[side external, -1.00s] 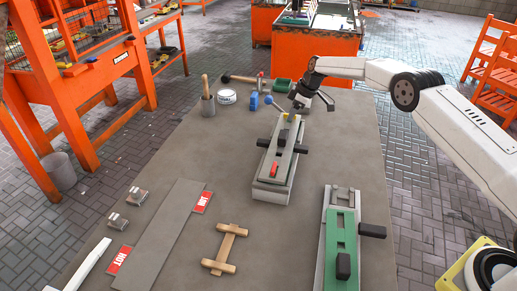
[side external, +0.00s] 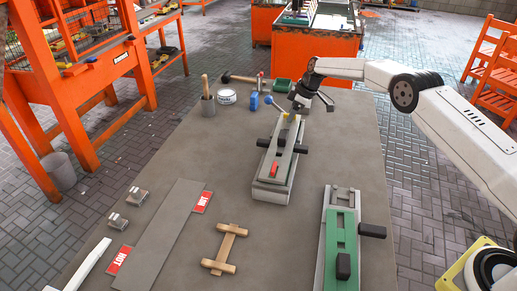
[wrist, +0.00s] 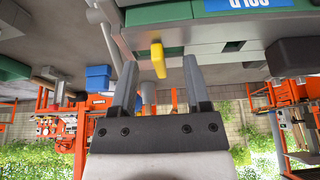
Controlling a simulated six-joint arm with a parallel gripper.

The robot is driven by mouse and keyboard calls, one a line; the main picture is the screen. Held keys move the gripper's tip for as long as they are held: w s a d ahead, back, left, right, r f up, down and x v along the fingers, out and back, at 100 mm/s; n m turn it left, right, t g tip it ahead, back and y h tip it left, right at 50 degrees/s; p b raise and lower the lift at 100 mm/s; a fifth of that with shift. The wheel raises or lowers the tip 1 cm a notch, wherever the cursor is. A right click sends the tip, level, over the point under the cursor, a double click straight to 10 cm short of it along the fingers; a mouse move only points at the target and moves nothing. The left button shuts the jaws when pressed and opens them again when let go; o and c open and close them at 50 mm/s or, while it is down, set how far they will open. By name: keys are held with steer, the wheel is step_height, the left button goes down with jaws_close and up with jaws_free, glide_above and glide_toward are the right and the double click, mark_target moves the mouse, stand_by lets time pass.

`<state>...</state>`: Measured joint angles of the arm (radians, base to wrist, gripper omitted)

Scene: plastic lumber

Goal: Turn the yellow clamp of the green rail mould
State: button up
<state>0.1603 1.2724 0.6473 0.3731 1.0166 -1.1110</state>
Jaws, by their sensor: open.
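The yellow clamp (wrist: 158,59) hangs in the middle of the wrist view, between the two fingers of my gripper (wrist: 160,75). The fingers are apart, with a visible gap on each side of the clamp. Green and grey mould parts (wrist: 160,12) lie right behind it. In the side view, my gripper (side external: 313,103) is at the far end of a grey-topped mould (side external: 272,187), where a small yellow spot shows. A mould with a green top (side external: 337,238) stands at the front right; no yellow shows on it.
The grey-topped mould carries a red piece (side external: 274,170) and dark side handles. A blue-knobbed lever (side external: 268,100) stands close left of my gripper. A wooden frame (side external: 225,248) and a long grey plate (side external: 160,232) lie at front left. Bare table separates them from the moulds.

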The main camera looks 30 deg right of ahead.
steer(key=shift+r, duration=3.5)
steer(key=shift+s, duration=0.1)
steer(key=s+a+m+h, duration=0.1)
steer(key=s+m, duration=0.2)
steer(key=s, duration=1)
steer(key=s+a+m+h, duration=0.1)
steer(key=s+a+m, duration=0.1)
steer(key=s, duration=1.1)
steer(key=s+a+m+h, duration=0.1)
steer(key=s+m, duration=0.3)
steer(key=s, duration=1)
steer(key=shift+a+f+g, duration=0.3)
steer(key=shift+a+f, duration=0.15)
steer(key=shift+a, duration=0.3)
